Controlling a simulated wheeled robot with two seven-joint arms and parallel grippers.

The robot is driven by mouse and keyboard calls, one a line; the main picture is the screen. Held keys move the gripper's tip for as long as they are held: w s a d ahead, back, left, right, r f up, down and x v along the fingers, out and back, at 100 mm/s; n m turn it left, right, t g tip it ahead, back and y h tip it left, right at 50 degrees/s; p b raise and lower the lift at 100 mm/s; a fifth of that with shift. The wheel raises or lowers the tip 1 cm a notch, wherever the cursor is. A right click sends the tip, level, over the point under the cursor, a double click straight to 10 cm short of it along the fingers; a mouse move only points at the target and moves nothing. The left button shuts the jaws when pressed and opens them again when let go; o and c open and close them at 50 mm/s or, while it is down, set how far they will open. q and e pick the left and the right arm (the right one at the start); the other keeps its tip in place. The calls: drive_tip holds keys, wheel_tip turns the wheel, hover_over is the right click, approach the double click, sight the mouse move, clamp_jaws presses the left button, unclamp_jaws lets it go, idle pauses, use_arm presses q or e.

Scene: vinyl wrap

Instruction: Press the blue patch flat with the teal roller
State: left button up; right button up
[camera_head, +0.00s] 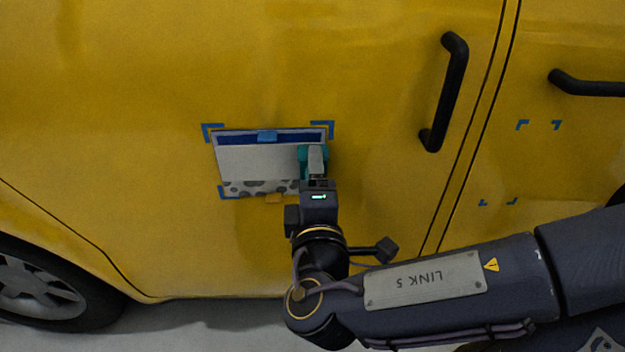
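The patch (255,160) is on the yellow door, inside blue corner marks. It is mostly pale grey-white, with a dark blue band (240,138) along the top and grey spots along the bottom. My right gripper (317,180) seems shut on the teal roller (304,155), which is over the patch's right end. Whether the roller touches the patch cannot be told. The patch's lower right corner is hidden by my gripper. My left gripper is not in view.
A black door handle (444,92) stands out right of the patch, and another black handle (590,88) is at the right edge. Empty blue corner marks (522,125) are on the right panel. A wheel (45,285) is at lower left. The door left of the patch is clear.

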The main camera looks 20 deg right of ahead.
drive_tip(key=shift+s+d, duration=0.25)
drive_tip(key=shift+d, duration=0.55)
drive_tip(key=shift+f+b, duration=0.5)
drive_tip(key=shift+b, duration=0.25)
drive_tip(key=shift+a, duration=0.1)
drive_tip(key=shift+w+a+b, duration=0.2)
drive_tip(key=shift+a+b, duration=0.2)
drive_tip(key=shift+a, duration=0.1)
drive_tip(key=shift+w+a, duration=0.1)
drive_tip(key=shift+a, duration=0.35)
